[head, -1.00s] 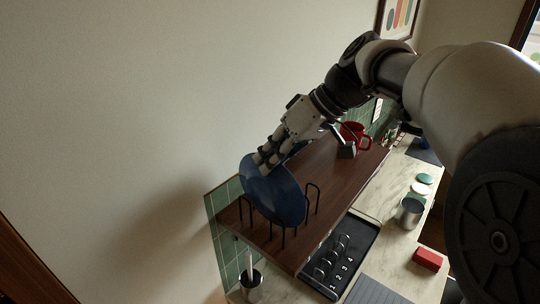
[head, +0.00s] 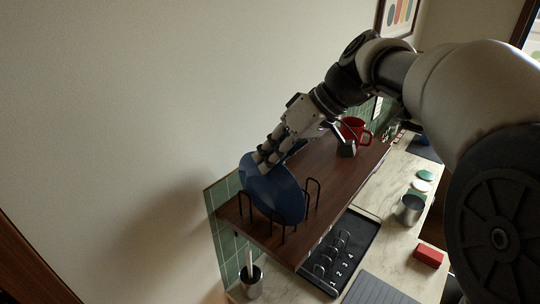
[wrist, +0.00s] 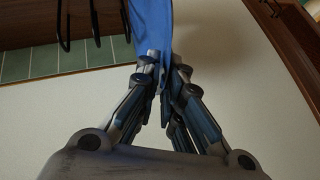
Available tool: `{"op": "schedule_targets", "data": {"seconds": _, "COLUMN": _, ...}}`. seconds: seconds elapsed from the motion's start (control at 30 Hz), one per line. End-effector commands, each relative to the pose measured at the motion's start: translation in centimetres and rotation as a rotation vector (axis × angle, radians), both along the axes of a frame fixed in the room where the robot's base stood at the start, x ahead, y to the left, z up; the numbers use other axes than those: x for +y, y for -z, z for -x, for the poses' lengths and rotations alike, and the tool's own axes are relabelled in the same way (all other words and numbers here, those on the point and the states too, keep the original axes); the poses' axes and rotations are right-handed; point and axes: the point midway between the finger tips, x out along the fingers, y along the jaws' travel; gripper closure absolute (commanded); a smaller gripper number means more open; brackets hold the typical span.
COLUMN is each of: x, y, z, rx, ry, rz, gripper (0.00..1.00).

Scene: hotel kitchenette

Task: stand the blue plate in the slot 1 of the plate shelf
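The blue plate (head: 274,190) is on edge, tilted, at the left end of the brown wooden shelf (head: 328,176), among black wire dividers (head: 316,187). My gripper (head: 266,160) is shut on the plate's upper rim. In the wrist view, the fingertips (wrist: 161,62) pinch the blue plate (wrist: 151,22) from both sides. The plate's lower edge is down between the dividers; I cannot tell whether it touches the shelf. No slot number is readable on the shelf, so I cannot tell which slot it is in.
A red mug (head: 354,129) stands farther back on the shelf. Below, a black rack (head: 345,258) marked 1 to 4 holds wire hoops on the marble counter. A metal cup (head: 409,209), red block (head: 428,256) and brush holder (head: 250,283) stand nearby. The wall is close at left.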

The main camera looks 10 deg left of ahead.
Motion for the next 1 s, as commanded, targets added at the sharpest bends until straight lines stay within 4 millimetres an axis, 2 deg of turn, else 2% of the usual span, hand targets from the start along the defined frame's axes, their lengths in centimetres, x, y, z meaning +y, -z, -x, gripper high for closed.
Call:
{"op": "schedule_targets", "data": {"seconds": 0.27, "x": 0.0, "y": 0.0, "z": 0.0, "rx": 0.000, "ry": 0.000, "rz": 0.000, "gripper": 0.72}}
{"op": "schedule_targets", "data": {"seconds": 0.63, "x": -0.3, "y": -0.2, "z": 0.0, "rx": 0.001, "ry": 0.001, "rz": 0.001, "gripper": 0.72}}
{"op": "schedule_targets", "data": {"seconds": 0.77, "x": -1.3, "y": -1.6, "z": -0.1, "rx": -0.003, "ry": 0.002, "rz": 0.000, "gripper": 0.72}}
{"op": "schedule_targets", "data": {"seconds": 1.0, "x": -4.5, "y": -5.6, "z": 0.0, "rx": -0.003, "ry": 0.004, "rz": 0.001, "gripper": 0.72}}
